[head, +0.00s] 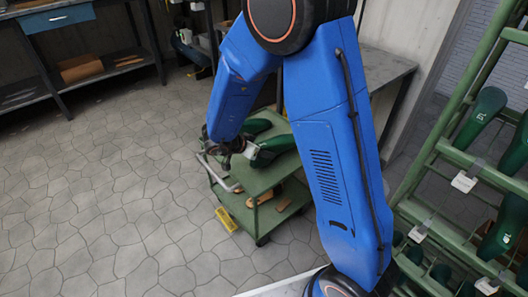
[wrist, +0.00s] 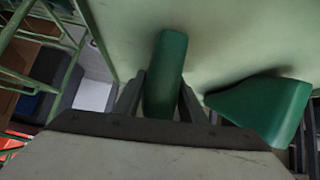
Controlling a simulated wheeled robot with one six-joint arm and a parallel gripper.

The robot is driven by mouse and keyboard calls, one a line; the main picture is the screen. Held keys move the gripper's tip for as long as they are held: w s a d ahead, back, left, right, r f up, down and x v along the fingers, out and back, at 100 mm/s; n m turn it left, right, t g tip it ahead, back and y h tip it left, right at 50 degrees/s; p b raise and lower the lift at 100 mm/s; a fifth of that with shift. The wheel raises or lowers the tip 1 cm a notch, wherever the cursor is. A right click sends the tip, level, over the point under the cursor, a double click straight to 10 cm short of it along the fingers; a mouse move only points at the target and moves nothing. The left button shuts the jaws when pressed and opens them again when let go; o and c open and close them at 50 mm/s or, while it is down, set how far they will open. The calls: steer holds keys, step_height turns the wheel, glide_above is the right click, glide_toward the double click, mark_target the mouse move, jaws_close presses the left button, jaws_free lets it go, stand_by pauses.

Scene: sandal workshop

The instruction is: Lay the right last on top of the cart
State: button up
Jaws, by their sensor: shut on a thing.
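The green cart (head: 283,178) stands in the middle of the head view, with a flat top and a lower shelf. My gripper (head: 246,150) is over the cart's left part, its jaws shut on a dark green last (head: 275,144). In the wrist view, the held last (wrist: 165,75) sits between the two fingers (wrist: 160,97), against the pale green cart top (wrist: 220,35). I cannot tell whether it touches the top. A second green last (wrist: 265,107) lies on the cart top to the right; it shows behind the held one in the head view (head: 257,126).
A green rack (head: 420,180) with more green lasts (head: 482,115) and white tags stands at the right. The cart's lower shelf holds brown pieces (head: 263,196). A workbench (head: 70,70) is at upper left. Floor at left is clear.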

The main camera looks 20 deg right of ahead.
steer(key=o, duration=1.1)
steer(key=shift+o, duration=0.2)
steer(key=v, duration=1.7)
steer(key=shift+r, duration=0.25)
